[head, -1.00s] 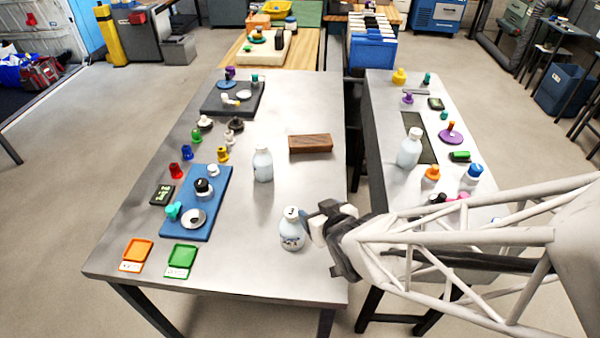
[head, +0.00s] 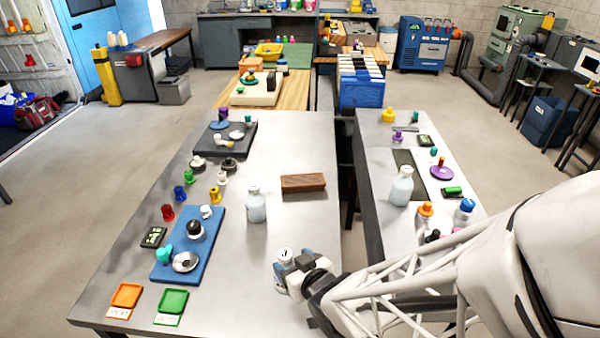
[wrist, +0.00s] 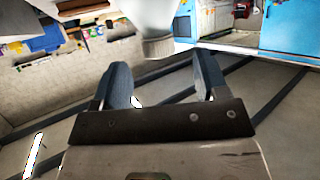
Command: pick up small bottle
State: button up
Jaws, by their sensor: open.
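A small white-and-blue bottle (head: 284,255) stands near the front right of the left table, its cap showing and its body largely hidden by my gripper. My gripper (head: 293,263) is open and reaches in from the right, with its fingers close to the bottle's upper part. In the wrist view, the bottle (wrist: 152,15) appears cap-down at the top, just ahead of and between the two spread fingers of my gripper (wrist: 162,66). I cannot tell whether either finger touches it.
A similar larger bottle (head: 256,207) stands farther back on the same table, near a brown wooden block (head: 303,183). A blue board (head: 208,254) with small parts lies to the left. Orange (head: 127,296) and green (head: 172,301) trays lie at the front. Another bottle (head: 402,188) stands on the right table.

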aim_at(282, 252)
jog(key=shift+w+a+f, duration=0.3)
jog(key=shift+w+a, duration=0.1)
jog(key=shift+w, duration=0.15)
jog(key=shift+x, duration=2.65)
jog(key=shift+d, duration=0.1)
grip_shut()
